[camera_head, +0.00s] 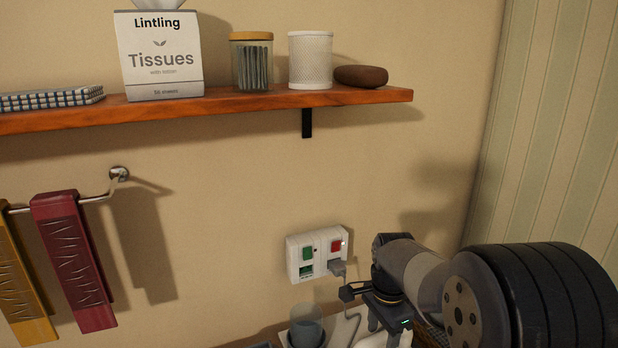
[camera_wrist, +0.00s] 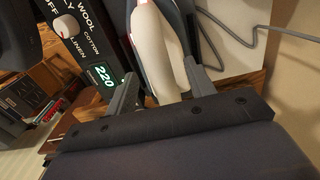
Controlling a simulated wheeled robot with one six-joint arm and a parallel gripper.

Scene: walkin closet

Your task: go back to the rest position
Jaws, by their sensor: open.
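My gripper (camera_head: 386,327) is at the lower right of the head view, low in front of the wall. In the wrist view my gripper (camera_wrist: 160,70) shows its two grey fingers apart. A white curved part (camera_wrist: 158,52), seemingly an iron's handle or body, lies between them; I see no clear grip on it. A dark panel with a fabric dial (camera_wrist: 66,27) and a green display reading 220 (camera_wrist: 104,75) is just left of it. White shapes (camera_head: 370,340) show under my gripper in the head view, mostly cut off.
A white wall outlet (camera_head: 318,254) with a grey plug (camera_head: 338,268) is left of my gripper, its cord hanging down. A wooden shelf (camera_head: 240,101) holds tissues (camera_head: 160,55) and jars. Red (camera_head: 72,260) and yellow (camera_head: 22,290) towels hang at left. The wall between is clear.

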